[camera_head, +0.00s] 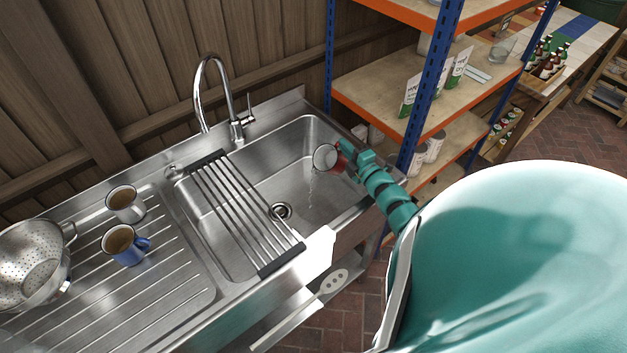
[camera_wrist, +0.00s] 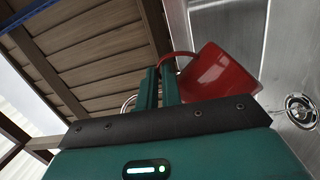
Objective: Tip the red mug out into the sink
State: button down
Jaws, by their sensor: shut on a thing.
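The red mug (camera_head: 326,157) is tilted well over above the sink basin, its pale mouth facing down and left in the head view. A thin clear stream (camera_head: 310,187) falls from it into the sink (camera_head: 325,205). My gripper (camera_head: 350,158) is shut on the mug's handle, at the right side of the basin. In the wrist view the red mug (camera_wrist: 216,82) is at the upper right, its handle between the two fingers of my gripper (camera_wrist: 168,72). The inside of the mug is only partly visible.
A roll-up rack (camera_head: 240,205) lies across the sink's left part. A tall tap (camera_head: 232,110) stands behind. A blue mug (camera_head: 124,243), a grey mug (camera_head: 126,204) and a colander (camera_head: 30,265) sit on the drainboard. A shelf unit (camera_head: 380,100) stands right of the sink.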

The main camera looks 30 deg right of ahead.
jog(key=shift+a+n+b, duration=0.25)
jog(key=shift+n+b, duration=0.05)
jog(key=shift+a+b, duration=0.2)
jog(key=shift+b, duration=0.1)
jog(key=shift+n, duration=0.3)
jog(key=shift+f+n+b, duration=0.1)
jog(key=shift+n+b, duration=0.3)
jog(key=shift+b, duration=0.15)
jog(key=shift+a+n+b, duration=0.45)
jog(key=shift+n+b, duration=0.15)
jog(key=shift+b, duration=0.05)
jog(key=shift+s+a+r+n+t+b, duration=0.15)
jog(key=shift+a+r+n+b, duration=0.2)
jog(key=shift+a+n, duration=0.25)
jog(key=shift+a+r+n+t+b, duration=0.15)
jog(key=shift+a+r+n+b, duration=0.2)
jog(key=shift+n, duration=0.45)
dwell(0.3)
jog(key=shift+a+r+n+y, duration=0.15)
jog(key=shift+a+n+y, duration=0.15)
jog(key=shift+a+n, duration=0.15)
jog(key=shift+a+r+n+b, duration=0.2)
jog(key=shift+a+n+b, duration=0.15)
jog(key=shift+a+n, duration=0.2)
